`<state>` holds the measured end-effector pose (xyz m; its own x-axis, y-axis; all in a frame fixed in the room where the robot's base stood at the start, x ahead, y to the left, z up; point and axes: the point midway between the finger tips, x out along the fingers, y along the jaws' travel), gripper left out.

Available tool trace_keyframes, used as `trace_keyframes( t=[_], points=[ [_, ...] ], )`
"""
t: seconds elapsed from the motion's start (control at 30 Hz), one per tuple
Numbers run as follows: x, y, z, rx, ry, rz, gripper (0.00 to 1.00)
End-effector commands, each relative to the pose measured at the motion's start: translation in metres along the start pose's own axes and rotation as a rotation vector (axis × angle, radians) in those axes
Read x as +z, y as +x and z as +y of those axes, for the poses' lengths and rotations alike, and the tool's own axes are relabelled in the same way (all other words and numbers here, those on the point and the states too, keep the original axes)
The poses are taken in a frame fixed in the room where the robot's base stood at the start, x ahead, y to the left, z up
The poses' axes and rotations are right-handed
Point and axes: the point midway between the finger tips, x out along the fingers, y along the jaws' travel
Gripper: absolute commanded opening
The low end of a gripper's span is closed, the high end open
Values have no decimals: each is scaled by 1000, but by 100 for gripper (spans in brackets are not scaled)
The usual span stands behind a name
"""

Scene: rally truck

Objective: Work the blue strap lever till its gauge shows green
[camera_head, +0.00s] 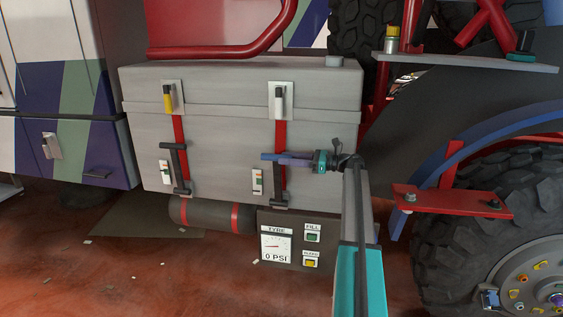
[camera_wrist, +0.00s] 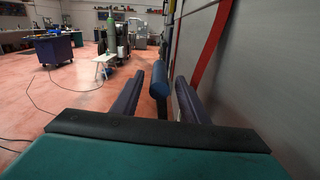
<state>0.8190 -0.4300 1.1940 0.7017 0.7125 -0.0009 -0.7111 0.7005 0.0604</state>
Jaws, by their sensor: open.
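The blue strap lever (camera_head: 267,156) shows its blue grip at the right-hand red strap, on the front of the grey box. In the wrist view the blue grip (camera_wrist: 158,82) stands between the two dark fingers, with visible gaps and no clear contact. My gripper (camera_head: 287,159) reaches in from the right, open around the grip; it also shows in the wrist view (camera_wrist: 170,85). A white gauge plate (camera_head: 257,181) sits left of the lever's lower mount. It has small coloured marks, too small to read surely. My fingers hide part of the lever.
The grey box (camera_head: 225,130) has another red strap with a dark lever (camera_head: 173,148) and its own gauge (camera_head: 165,173) on the left. A tyre panel (camera_head: 276,246) with buttons is below. A red bracket (camera_head: 452,201) and large wheel (camera_head: 490,225) are at right.

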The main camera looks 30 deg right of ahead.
Motion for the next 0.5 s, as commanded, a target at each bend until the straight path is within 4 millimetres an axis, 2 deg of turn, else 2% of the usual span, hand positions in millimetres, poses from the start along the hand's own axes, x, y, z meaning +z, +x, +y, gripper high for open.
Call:
trace_keyframes(
  t=[0.3, 0.5],
  points=[
    [-2, -54, -1, -3, 0, 1, 40],
    [-2, -82, -1, -3, 0, 1, 40]
  ],
)
